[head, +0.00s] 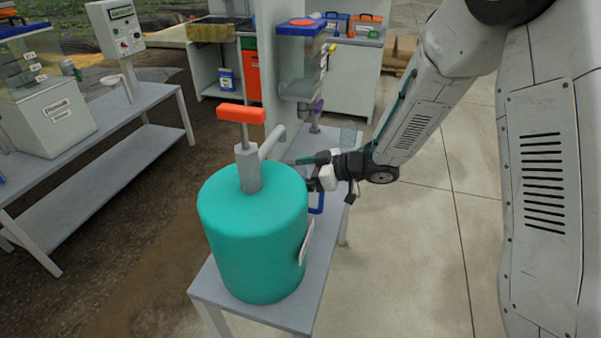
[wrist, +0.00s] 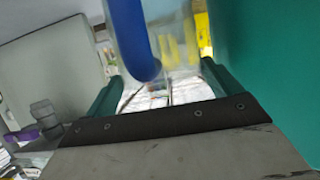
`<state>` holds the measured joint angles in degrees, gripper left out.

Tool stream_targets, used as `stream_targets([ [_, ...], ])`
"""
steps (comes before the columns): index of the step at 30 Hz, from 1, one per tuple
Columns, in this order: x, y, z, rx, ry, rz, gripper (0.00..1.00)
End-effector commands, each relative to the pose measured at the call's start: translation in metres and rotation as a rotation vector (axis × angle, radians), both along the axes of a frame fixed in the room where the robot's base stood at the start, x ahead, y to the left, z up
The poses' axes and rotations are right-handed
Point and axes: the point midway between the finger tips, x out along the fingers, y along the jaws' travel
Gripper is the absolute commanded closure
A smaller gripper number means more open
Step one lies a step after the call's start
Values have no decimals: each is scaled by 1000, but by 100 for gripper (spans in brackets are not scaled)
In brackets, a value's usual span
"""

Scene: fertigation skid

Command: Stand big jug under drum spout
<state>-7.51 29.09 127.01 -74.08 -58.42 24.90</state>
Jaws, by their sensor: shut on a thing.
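The teal drum (head: 252,240) stands on a narrow grey bench. On its top is a grey pump with an orange handle (head: 241,114), and its grey spout (head: 272,139) points away to the back right. My gripper (head: 318,172) is just behind the drum's right side. A blue handle (head: 317,205), apparently the big jug's, shows just below it; the jug's body is mostly hidden by the drum. In the wrist view the blue handle (wrist: 132,40) stands between my teal fingers, with the clear jug wall (wrist: 172,45) behind it. My gripper is shut on the jug.
The drum also fills the right of the wrist view (wrist: 270,60), close to my fingers. A clear tank with a blue lid (head: 305,30) stands behind the drum. A grey table (head: 100,140) is at left. The concrete floor at right is clear.

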Motion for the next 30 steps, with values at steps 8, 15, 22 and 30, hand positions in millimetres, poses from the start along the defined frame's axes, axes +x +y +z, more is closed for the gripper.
stream_targets([
  [8,0,0,0,0,0,0,0],
  [15,-6,-20,12,1,-1,-5,0],
  [22,-22,-64,31,0,-2,-6,0],
  [30,-35,-99,47,1,-1,-3,0],
])
